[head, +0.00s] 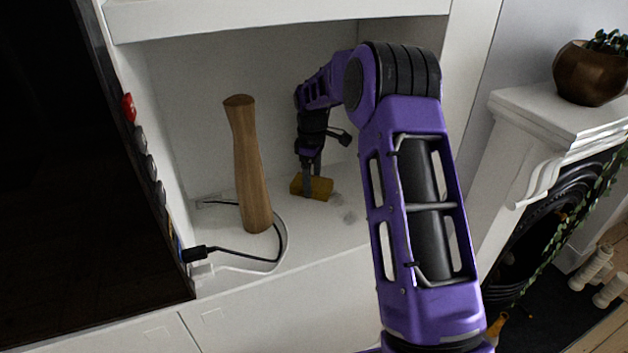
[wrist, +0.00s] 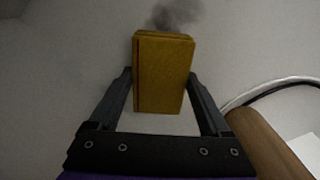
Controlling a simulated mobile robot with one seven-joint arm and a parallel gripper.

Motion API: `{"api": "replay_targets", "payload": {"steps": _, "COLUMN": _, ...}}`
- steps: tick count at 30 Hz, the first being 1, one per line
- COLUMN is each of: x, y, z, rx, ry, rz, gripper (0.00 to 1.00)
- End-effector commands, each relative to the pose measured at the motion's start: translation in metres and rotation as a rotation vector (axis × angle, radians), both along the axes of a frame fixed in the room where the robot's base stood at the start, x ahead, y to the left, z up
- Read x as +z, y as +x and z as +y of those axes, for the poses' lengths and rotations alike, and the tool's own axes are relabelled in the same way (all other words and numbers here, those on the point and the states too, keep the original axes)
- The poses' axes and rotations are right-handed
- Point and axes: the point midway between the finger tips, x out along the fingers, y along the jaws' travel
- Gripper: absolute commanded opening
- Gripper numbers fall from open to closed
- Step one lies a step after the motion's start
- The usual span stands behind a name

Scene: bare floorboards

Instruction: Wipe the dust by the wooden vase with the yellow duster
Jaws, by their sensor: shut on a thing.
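The yellow duster (head: 321,188) is a small block at the shelf surface, to the right of the wooden vase (head: 250,165). My gripper (head: 308,182) points down and is shut on the duster. In the wrist view the duster (wrist: 164,75) sits between the two fingers of my gripper (wrist: 162,90). A dark dust smudge (wrist: 175,15) shows just beyond the duster's far edge. In the head view grey dust spots (head: 349,217) lie to the right of the duster. The vase (wrist: 265,140) stands upright and shows in the wrist view's lower right. I cannot tell whether the duster touches the shelf.
A black cable (head: 240,256) and a white cable loop around the vase's base. A black screen (head: 80,180) stands at the left. The alcove has a back wall and a shelf board (head: 270,18) above. A brown plant pot (head: 590,75) stands on the mantel at the right.

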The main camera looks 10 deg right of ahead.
Motion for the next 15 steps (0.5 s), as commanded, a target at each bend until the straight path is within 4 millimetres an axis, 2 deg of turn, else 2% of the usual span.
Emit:
{"api": "replay_targets", "payload": {"steps": 9, "x": -0.003, "y": 0.004, "z": -0.022, "rx": -0.002, "ry": 0.000, "rz": 0.001, "gripper": 0.37}}
{"api": "replay_targets", "payload": {"steps": 15, "x": -0.005, "y": -0.002, "z": -0.028, "rx": -0.001, "ry": -0.002, "rz": 0.003, "gripper": 0.37}}
